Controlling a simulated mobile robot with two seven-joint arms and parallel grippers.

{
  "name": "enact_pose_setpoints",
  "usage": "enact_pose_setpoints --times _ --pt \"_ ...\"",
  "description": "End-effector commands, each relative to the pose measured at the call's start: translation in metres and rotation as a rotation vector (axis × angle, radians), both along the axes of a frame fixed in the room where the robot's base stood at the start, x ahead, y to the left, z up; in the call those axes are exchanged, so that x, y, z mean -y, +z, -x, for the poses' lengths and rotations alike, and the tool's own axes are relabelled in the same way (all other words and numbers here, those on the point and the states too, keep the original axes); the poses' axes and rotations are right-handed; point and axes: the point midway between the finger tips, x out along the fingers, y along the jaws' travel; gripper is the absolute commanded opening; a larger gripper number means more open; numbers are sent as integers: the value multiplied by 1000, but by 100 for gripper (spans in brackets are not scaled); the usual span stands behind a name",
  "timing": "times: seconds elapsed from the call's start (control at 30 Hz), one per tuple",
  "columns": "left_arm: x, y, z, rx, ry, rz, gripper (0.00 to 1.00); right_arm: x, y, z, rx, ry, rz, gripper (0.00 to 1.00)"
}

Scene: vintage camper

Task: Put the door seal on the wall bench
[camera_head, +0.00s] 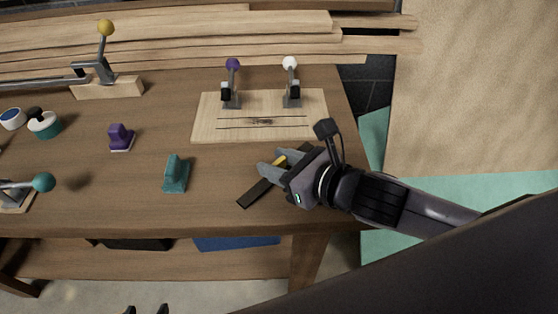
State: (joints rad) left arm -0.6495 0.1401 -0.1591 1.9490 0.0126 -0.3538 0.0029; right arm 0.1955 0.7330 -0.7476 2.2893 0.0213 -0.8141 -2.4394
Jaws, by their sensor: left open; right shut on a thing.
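A long dark strip (257,192) with a yellow patch near its middle lies at a slant over the front right of the brown wooden bench (215,215). It may be the door seal; I cannot tell for sure. My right gripper (270,168) reaches in from the right, low over the bench top, and is shut on the dark strip. Its fingers and wrist cover part of the strip. I cannot tell whether the strip touches the bench top. My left gripper (147,310) shows only as dark tips at the bottom edge, open, away from the bench top.
A board with two toggle clamps (260,103) lies behind the strip. A teal block (175,175), a purple block (121,138) and round tins (44,124) stand to the left. Other clamps sit at the left, and planks (180,40) at the back. Bare wood lies between the blocks.

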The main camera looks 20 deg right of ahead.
Motion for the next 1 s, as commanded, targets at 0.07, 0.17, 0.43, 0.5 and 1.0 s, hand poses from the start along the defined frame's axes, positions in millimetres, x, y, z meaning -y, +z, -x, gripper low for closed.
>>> enact_pose_setpoints --times 0.07,0.17,0.43,0.5,1.0 --pt "0 -1 0 0 0 0 63 0 -2 0 0 0 1 9" --pt "0 -2 0 0 0 0 63 0 -4 0 0 0 1 9" --pt "0 -5 0 0 0 0 63 0 -10 0 1 -1 1 9" --pt "0 -4 0 1 0 0 63 0 -9 0 1 -1 1 57" --pt "0 -4 0 1 0 0 63 6 -5 10 0 0 4 67"
